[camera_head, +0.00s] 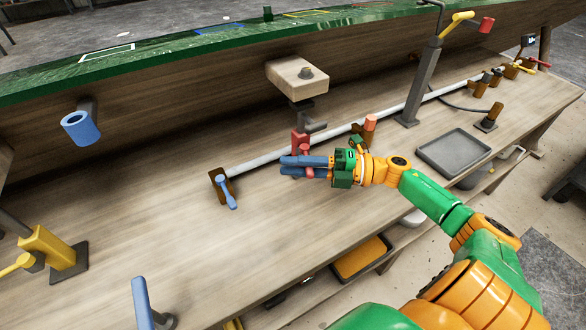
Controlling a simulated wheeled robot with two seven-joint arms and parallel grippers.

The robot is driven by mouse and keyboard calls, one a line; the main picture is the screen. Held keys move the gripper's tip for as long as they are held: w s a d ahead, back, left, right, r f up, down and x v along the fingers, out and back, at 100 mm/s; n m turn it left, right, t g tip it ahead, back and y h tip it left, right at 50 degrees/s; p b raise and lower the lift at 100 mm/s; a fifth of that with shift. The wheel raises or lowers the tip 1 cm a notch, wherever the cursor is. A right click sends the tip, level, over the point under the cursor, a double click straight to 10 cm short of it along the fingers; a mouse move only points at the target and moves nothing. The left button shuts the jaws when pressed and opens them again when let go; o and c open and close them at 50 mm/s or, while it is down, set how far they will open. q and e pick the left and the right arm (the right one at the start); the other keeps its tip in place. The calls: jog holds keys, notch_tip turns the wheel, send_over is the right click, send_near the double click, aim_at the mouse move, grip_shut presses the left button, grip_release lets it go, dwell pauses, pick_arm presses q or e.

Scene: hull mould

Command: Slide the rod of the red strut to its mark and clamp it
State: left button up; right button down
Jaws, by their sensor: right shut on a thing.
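A red clamp block (300,138) with a small red lever (305,148) stands on the bench, by the white rail and below a wooden pad (297,78) on a grey bracket. I take this as the red strut. My right gripper (303,166) reaches in from the right, and its blue fingers are shut on the red lever, partly hiding it. The rod and its mark cannot be clearly told here. My left gripper is not in view.
The white rail (265,157) runs along the bench, with a blue lever (226,192) at its left end. A yellow strut (48,248) is at left, a grey column (422,85) and grey tray (454,152) at right. The green hull (180,58) overhangs.

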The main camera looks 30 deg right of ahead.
dwell(0.3)
jog(key=c, duration=0.8)
grip_release()
jog(key=shift+s+d+f, duration=0.15)
jog(key=shift+d, duration=0.1)
jog(key=v, duration=0.6)
jog(key=shift+s+d+b, duration=0.1)
jog(key=shift+d+b, duration=0.1)
jog(key=shift+b, duration=0.2)
